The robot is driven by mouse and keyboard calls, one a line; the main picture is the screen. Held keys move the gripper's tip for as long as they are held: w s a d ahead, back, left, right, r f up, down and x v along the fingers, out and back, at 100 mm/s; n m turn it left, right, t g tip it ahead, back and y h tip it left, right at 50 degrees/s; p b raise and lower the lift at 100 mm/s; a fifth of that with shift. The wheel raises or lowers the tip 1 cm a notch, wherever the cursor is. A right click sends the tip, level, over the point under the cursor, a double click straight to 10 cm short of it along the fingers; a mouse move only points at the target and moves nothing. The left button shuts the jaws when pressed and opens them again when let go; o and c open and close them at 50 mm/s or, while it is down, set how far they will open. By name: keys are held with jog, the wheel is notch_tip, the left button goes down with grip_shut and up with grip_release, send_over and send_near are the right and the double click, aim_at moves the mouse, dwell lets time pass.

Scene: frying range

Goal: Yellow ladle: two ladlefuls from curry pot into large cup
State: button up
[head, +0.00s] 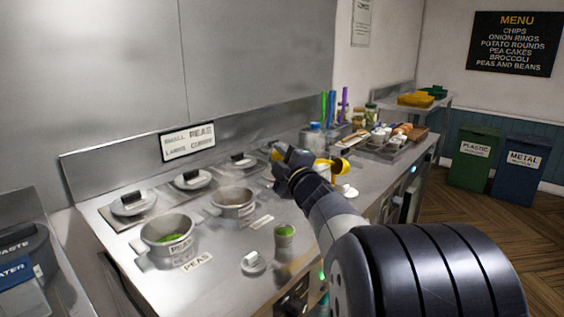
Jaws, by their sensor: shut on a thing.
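My gripper (283,160) is over the far half of the counter, shut on a yellow piece that looks like the yellow ladle (341,165). My wrist hides much of it, and its bowl cannot be made out. A pot with pale brownish contents (233,197) stands left of my gripper; its label is unreadable, so I cannot tell if it is the curry pot. Another pot is partly hidden behind my gripper. A cup with green contents (285,236) stands at the near counter edge. The large cup cannot be made out for certain.
A peas pot (168,238) with green contents stands at the near left. Several lids (131,203) lie along the back. A white lid (253,263) lies by the cup. The sign (188,142) reads small peas, large curry. Trays of food (386,142) fill the far end.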

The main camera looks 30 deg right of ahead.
jog(key=shift+a+f+n+b, duration=0.3)
jog(key=shift+f+n+b, duration=0.25)
jog(key=shift+f+b, duration=0.45)
jog(key=shift+a+f+n+b, duration=0.35)
jog(key=shift+f+n+b, duration=0.3)
jog(key=shift+b, duration=0.6)
jog(key=shift+a+f+n+b, duration=0.3)
jog(key=shift+f+n+b, duration=0.2)
jog(key=shift+f+b, duration=0.55)
jog(key=shift+r, duration=0.15)
